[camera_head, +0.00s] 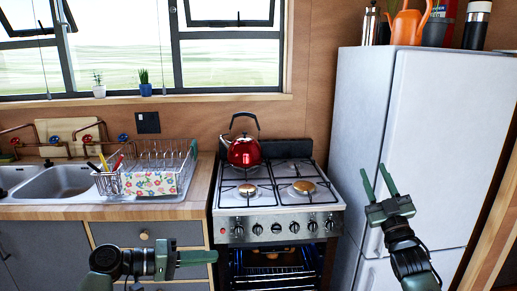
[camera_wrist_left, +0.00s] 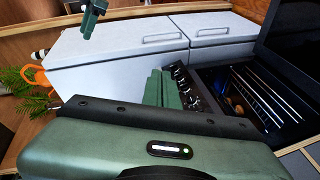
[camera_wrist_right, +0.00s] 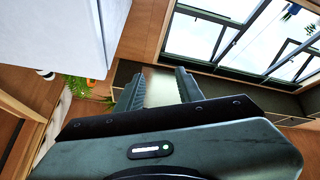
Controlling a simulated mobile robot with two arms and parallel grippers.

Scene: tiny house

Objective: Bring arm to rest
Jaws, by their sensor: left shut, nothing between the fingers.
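My left gripper (camera_head: 200,257) is low in front of the drawers, left of the stove, with its fingers pointing right. In the left wrist view its two green fingers (camera_wrist_left: 161,88) lie together, shut and empty. My right gripper (camera_head: 378,183) is raised in front of the fridge, its fingers pointing up. Its fingers are spread apart with nothing between them. The right wrist view also shows the open fingers (camera_wrist_right: 158,92). The left wrist view shows part of the right gripper (camera_wrist_left: 93,15) at the top.
The stove (camera_head: 270,228) has a red kettle (camera_head: 244,152) on a back burner. A white fridge (camera_head: 430,140) stands at right with an orange watering can (camera_head: 407,27) on top. A dish rack (camera_head: 150,170) stands beside the sink (camera_head: 65,182). The lit oven (camera_head: 275,270) is below the stove.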

